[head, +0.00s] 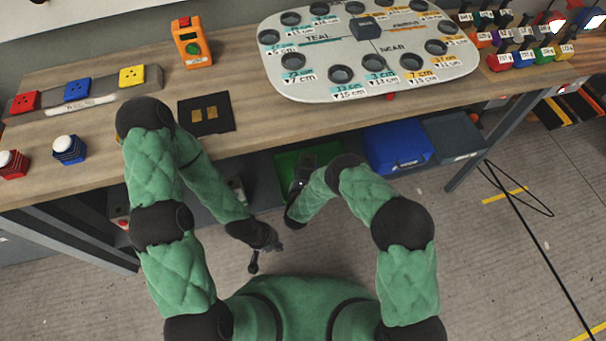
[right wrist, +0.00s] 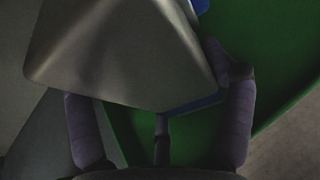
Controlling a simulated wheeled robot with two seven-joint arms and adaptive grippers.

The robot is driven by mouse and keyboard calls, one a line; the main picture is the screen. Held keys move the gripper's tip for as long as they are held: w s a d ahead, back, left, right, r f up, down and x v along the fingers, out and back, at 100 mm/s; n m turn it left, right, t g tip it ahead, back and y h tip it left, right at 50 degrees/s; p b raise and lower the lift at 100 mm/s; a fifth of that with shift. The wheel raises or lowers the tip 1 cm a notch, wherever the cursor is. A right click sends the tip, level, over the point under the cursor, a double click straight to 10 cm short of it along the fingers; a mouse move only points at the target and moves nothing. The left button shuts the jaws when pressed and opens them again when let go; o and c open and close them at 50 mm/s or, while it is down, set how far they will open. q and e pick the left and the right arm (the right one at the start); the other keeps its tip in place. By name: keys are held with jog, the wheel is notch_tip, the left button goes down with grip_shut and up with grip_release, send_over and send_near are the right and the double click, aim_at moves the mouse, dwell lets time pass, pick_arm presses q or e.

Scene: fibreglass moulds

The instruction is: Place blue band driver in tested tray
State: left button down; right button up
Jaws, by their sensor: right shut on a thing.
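My right gripper (right wrist: 160,110) is shut on a grey, block-like thing with sloping sides, which fills the upper left of the right wrist view. A blue strip shows along its lower right edge, so I take it as the blue band driver (right wrist: 120,55). A green tray (right wrist: 275,50) lies behind and below it. In the head view the green tray (head: 285,165) is under the bench, with my right gripper (head: 301,180) over it; the held thing is mostly hidden there. No tray label is readable. My left gripper (head: 266,256) is open and empty, low in front of the bench.
The bench top (head: 250,130) above carries a round-holed board (head: 370,50), an orange meter (head: 192,42), coloured sockets and buttons.

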jog(key=o, duration=1.3)
jog(key=shift+f, duration=0.1)
jog(key=shift+o, duration=0.2)
